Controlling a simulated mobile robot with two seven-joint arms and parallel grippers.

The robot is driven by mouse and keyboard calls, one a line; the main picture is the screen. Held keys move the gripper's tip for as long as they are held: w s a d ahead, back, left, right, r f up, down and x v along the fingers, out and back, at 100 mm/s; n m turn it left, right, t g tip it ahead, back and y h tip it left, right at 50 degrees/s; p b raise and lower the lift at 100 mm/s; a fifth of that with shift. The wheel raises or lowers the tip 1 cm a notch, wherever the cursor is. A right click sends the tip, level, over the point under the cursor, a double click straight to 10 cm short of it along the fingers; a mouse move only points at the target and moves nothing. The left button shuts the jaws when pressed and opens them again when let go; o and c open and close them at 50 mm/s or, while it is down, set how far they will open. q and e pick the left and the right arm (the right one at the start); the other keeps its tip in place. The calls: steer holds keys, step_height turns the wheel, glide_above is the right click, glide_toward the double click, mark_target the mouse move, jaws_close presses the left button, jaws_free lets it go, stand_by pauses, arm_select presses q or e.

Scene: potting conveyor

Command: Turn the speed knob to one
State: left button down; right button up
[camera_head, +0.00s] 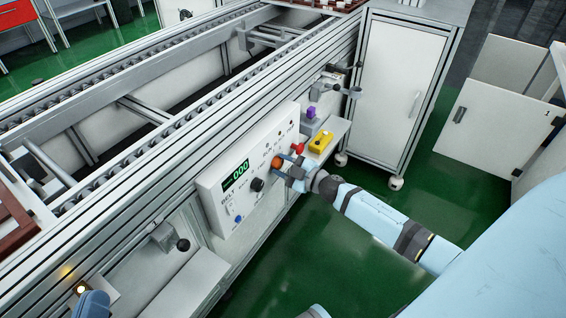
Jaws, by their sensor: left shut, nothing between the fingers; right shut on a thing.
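A white control panel (222,207) on the side of the conveyor has a green display (236,175) that reads 000. A black knob (257,184) sits on the panel near the display. An orange round knob (277,161) sits further right. My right gripper (280,168) reaches the panel from the right and is shut on the orange knob, which its fingers partly cover. I cannot read the marks around the knobs or tell its setting.
A red button (297,148) is close beside my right gripper. A yellow box (321,142) and a purple block (311,113) are on the ledge beyond it. A white cabinet (400,85) stands behind. The green floor (340,265) right of the conveyor is clear.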

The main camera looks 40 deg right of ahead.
steer(key=shift+n, duration=1.2)
arm_select(q)
steer(key=shift+s+r, duration=0.1)
steer(key=shift+r, duration=0.25)
arm_select(e)
steer(key=shift+n, duration=0.3)
arm_select(q)
steer(key=shift+p, duration=0.3)
arm_select(e)
steer(key=o, duration=0.9)
arm_select(q)
steer(key=shift+r, duration=0.1)
steer(key=r+p, duration=0.1)
steer(key=r+t+p, duration=0.1)
steer(key=r, duration=0.1)
steer(key=r+t+p, duration=0.1)
steer(key=shift+s+a+r, duration=0.15)
steer(key=shift+a+r, duration=0.1)
steer(key=shift+r, duration=0.1)
arm_select(e)
steer(key=v, duration=1.4)
